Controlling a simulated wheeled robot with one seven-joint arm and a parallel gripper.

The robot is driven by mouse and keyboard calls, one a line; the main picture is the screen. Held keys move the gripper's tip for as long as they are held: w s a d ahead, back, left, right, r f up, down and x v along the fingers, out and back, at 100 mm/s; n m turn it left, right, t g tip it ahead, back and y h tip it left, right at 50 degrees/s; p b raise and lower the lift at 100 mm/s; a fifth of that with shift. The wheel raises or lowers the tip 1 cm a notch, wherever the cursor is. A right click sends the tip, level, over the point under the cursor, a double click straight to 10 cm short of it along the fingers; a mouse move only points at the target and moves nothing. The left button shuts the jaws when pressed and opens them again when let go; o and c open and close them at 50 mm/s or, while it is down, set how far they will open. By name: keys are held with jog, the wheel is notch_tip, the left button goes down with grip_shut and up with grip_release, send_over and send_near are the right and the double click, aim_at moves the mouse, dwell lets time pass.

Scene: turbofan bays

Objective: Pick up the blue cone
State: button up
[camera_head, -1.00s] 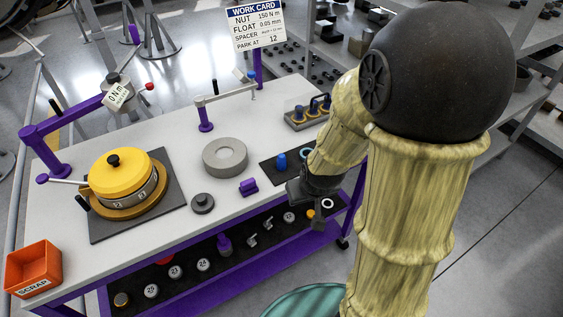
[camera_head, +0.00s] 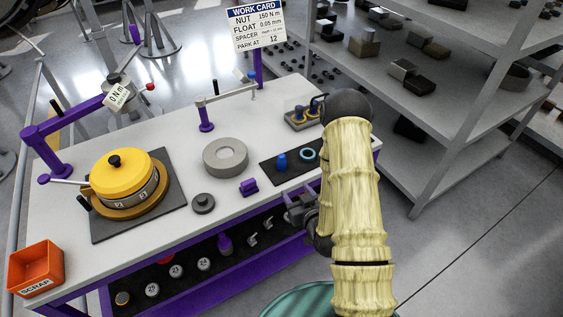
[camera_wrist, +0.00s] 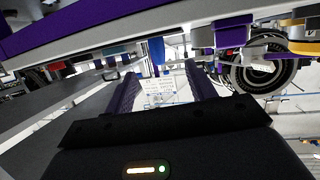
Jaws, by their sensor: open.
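The blue cone (camera_head: 282,161) stands upright on a dark mat (camera_head: 268,170) at the right end of the bench top. A blue ring (camera_head: 308,154) lies to its right on the same mat. My gripper (camera_head: 290,205) is at the bench's front edge, nearer to me than the cone and apart from it. In the wrist view my gripper (camera_wrist: 163,85) has its two purple fingers apart with nothing between them. A small blue shape shows beyond them there; I cannot tell whether it is the cone.
A purple block (camera_head: 249,187), a grey ring (camera_head: 225,157) and a dark knob (camera_head: 203,203) stand left of the mat. A rack with blue-topped parts (camera_head: 302,118) is behind it. A lower shelf holds several parts. Grey shelving (camera_head: 430,125) stands at the right.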

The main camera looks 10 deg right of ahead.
jog(key=shift+s+d+m+t, duration=0.3)
jog(key=shift+s+t, duration=0.35)
jog(key=shift+t, duration=0.15)
jog(key=b+x, duration=0.2)
jog(key=b, duration=0.1)
jog(key=b+x, duration=0.2)
jog(key=b, duration=0.1)
jog(key=b+x, duration=0.2)
jog(key=b, duration=0.2)
jog(key=shift+w+f, duration=0.3)
jog(key=shift+f, duration=0.05)
jog(key=shift+w+b, duration=0.1)
jog(key=shift+b, duration=0.45)
jog(key=b, duration=0.5)
jog(key=shift+w, duration=0.25)
